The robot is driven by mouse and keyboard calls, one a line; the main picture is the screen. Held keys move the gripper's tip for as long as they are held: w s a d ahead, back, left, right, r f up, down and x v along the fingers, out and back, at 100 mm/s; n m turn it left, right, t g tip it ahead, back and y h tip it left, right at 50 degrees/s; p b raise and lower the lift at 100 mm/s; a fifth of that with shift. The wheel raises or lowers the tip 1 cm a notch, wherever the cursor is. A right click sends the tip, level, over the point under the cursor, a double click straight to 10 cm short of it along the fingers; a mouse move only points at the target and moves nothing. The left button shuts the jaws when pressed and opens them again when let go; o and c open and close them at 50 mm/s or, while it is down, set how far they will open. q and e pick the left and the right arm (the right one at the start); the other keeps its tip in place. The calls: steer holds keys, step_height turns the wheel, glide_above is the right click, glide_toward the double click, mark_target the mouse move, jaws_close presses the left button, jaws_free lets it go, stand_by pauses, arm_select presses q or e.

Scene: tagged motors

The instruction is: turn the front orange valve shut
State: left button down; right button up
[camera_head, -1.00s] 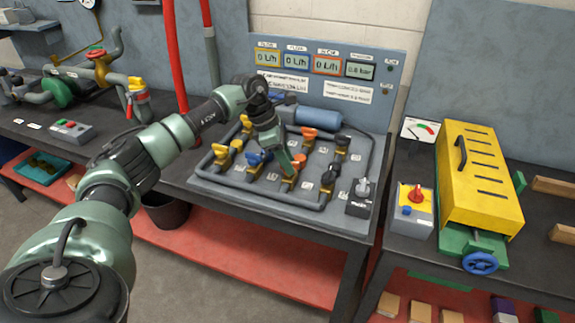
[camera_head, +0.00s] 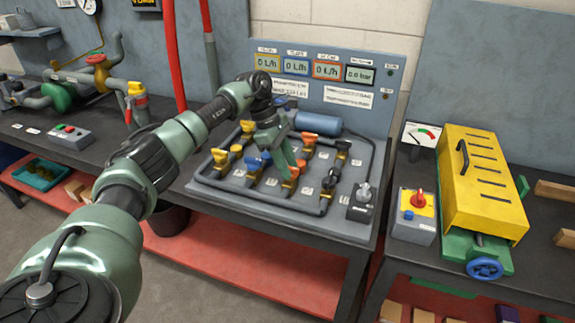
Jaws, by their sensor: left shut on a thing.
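The valve board (camera_head: 232,188) lies on the dark bench, with pairs of yellow, blue, orange and black valves on grey pipes. The front orange valve (camera_head: 290,186) is in the front row, right of the front blue valve (camera_head: 254,164). My left gripper (camera_head: 291,173) reaches down onto it from behind and is shut on its handle. The fingers hide part of the handle, so its exact angle is hard to tell. The back orange valve (camera_head: 308,140) stands apart behind it. My right gripper is not in view.
The front black valve (camera_head: 327,192) and a grey switch box (camera_head: 361,203) are to the right. The upright panel (camera_head: 346,112) behind has several displays; three flow displays read 0 L/h. A blue cylinder (camera_head: 318,124) lies behind the valves. A yellow machine (camera_head: 482,185) stands further right.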

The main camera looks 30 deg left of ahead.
arm_select(q)
steer(key=c, duration=1)
jaws_free()
steer(key=v, duration=0.8)
steer(key=shift+b, duration=0.4)
steer(key=shift+f, duration=0.15)
